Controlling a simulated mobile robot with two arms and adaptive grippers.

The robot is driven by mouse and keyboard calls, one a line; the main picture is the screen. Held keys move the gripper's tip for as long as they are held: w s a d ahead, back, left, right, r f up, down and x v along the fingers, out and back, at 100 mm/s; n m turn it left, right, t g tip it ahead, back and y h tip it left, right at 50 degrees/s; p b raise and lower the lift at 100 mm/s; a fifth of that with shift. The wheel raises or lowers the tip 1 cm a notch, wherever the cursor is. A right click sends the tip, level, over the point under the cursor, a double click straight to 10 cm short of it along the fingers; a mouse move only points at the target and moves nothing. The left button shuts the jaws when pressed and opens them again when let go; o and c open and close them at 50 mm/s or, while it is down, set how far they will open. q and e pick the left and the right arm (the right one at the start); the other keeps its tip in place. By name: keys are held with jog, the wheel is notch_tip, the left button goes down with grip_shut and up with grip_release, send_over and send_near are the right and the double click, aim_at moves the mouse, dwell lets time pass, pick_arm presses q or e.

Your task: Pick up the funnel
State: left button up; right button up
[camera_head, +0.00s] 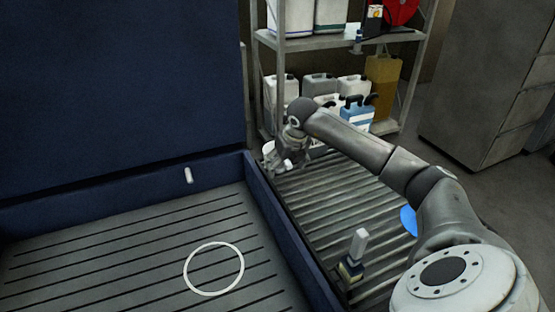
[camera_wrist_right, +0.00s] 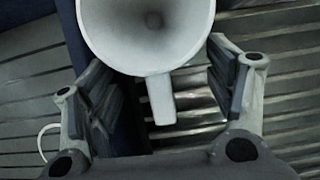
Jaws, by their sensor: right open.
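A white funnel (camera_wrist_right: 150,25) shows its wide mouth at the top of the right wrist view. Its short handle tab (camera_wrist_right: 161,100) points down between the fingers. In the head view the funnel (camera_head: 268,149) is a small white shape at the slatted surface's far left end, partly hidden by my gripper. My right gripper (camera_head: 287,158) is over that end. In the wrist view its fingers (camera_wrist_right: 163,93) are open on both sides of the tab, with a visible gap to each. My left gripper is not in view.
A blue-walled tub (camera_head: 270,205) stands left of the slatted surface (camera_head: 330,215), with a white ring (camera_head: 187,275) inside. A small block-like item with a pale upright handle (camera_head: 359,245) stands on the slats. A shelf (camera_head: 330,42) with several jugs is behind. A blue round thing (camera_head: 408,221) is partly behind my arm.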

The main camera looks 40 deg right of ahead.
grip_shut()
dwell(0.4)
jog(key=shift+r, duration=0.15)
